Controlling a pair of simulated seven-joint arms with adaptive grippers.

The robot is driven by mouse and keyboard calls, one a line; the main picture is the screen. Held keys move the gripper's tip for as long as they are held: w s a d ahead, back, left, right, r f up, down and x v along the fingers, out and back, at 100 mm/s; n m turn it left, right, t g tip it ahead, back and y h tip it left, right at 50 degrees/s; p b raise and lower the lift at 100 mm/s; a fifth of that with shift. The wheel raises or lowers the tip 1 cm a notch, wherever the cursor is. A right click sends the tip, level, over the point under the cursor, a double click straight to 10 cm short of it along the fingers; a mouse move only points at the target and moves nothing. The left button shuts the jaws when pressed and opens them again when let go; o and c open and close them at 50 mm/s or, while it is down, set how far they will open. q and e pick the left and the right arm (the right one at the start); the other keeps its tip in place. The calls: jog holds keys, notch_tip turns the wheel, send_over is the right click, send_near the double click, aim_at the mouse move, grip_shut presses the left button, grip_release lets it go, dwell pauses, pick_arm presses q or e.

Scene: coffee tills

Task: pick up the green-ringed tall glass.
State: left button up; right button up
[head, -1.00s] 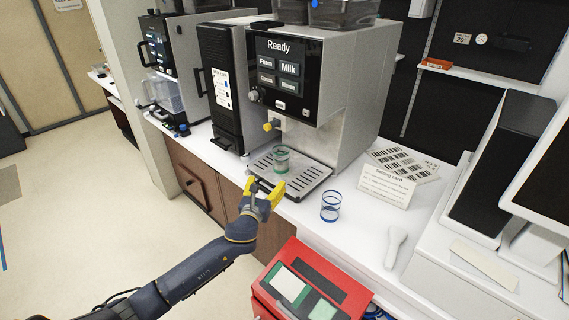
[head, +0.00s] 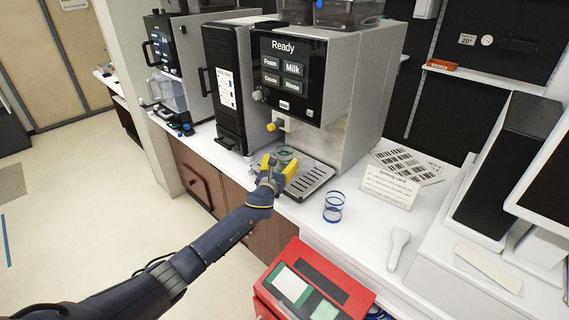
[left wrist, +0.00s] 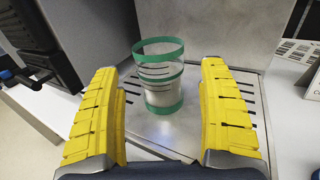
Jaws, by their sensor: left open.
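The green-ringed tall glass (head: 286,154) stands upright on the coffee machine's drip tray (head: 312,182). In the left wrist view the clear glass (left wrist: 160,84) shows green bands at its rim, middle and base. My left gripper (head: 279,165) is at the front of the tray, its yellow fingers hiding the lower part of the glass in the head view. In the left wrist view its fingers (left wrist: 163,120) are apart, one on each side, with the glass ahead of the gap between them. My right gripper is not in view.
The coffee machine (head: 345,110) rises behind the tray. A red device (head: 312,286) is at the front.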

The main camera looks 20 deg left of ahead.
aim_at(286, 150)
pick_arm(q)
jog(key=shift+w+r, duration=0.1)
jog(key=shift+w, duration=2.55)
jog(key=c, duration=1.4)
